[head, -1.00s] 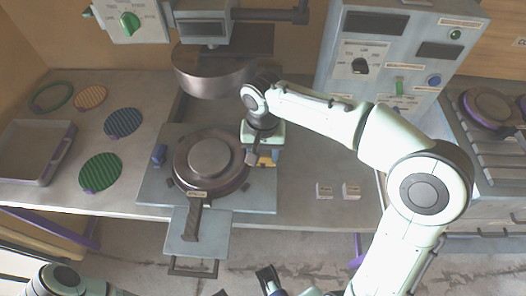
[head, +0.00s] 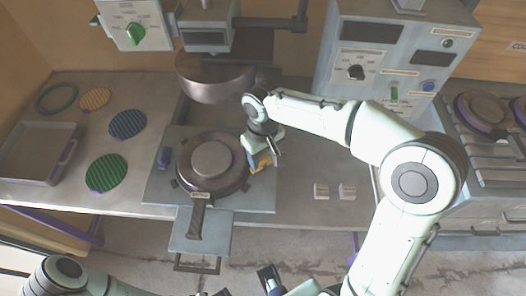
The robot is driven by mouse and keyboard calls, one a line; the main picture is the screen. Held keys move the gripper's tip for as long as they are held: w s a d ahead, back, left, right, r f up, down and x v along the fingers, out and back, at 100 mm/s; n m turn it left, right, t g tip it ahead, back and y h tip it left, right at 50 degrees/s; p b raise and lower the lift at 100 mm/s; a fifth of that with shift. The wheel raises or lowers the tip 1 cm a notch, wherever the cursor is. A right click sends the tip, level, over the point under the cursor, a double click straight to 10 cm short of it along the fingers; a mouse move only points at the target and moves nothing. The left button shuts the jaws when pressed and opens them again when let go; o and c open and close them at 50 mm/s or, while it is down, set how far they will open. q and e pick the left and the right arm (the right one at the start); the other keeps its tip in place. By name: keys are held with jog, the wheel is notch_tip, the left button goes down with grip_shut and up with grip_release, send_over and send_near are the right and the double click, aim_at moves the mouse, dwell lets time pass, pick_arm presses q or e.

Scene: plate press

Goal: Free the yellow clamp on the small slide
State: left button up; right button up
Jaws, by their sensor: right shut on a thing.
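The yellow clamp (head: 260,160) is at the right side of the small slide (head: 262,196), beside a round dark metal plate mold (head: 211,163). My right gripper (head: 262,153) comes down over the clamp from above and is shut on it, turned at a slant. The gripper hides much of the clamp, so I cannot tell whether it still touches the mold. A blue clamp (head: 163,157) sits on the slide's left side. My left arm shows at the bottom left; its gripper's state is not clear at the bottom edge (head: 270,280).
The press head (head: 215,82) hangs behind the slide. Green, blue and orange ribbed discs (head: 106,172) and a grey tray (head: 38,150) lie on the left. Two small white blocks (head: 321,191) stand to the right. A control cabinet (head: 385,75) rises at the back right.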

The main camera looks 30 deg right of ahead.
aim_at(263, 158)
jog(key=n+p, duration=0.1)
jog(key=n, duration=0.2)
jog(key=n+p, duration=0.1)
jog(key=n, duration=0.1)
jog(key=shift+r+n, duration=0.2)
jog(key=shift+n, duration=0.2)
pick_arm(q)
jog(key=shift+w+r+p, duration=0.3)
jog(key=shift+r, duration=0.45)
jog(key=shift+w+r+p, duration=0.3)
jog(key=shift+r, duration=0.45)
jog(key=shift+w+r+p, duration=0.3)
jog(key=shift+r, duration=0.45)
pick_arm(e)
jog(key=shift+w+n, duration=0.1)
jog(key=shift+n, duration=2.2)
jog(key=shift+f, duration=0.1)
jog(key=o, duration=0.8)
jog(key=shift+c, duration=0.2)
pick_arm(q)
jog(key=shift+w+r+p, duration=0.35)
jog(key=shift+r+p, duration=0.15)
jog(key=shift+r, duration=0.1)
jog(key=shift+w+r+p, duration=0.3)
jog(key=shift+r+p, duration=0.2)
jog(key=shift+r, duration=0.1)
pick_arm(e)
notch_tip(263, 158, up, 13)
jog(key=shift+r, duration=0.2)
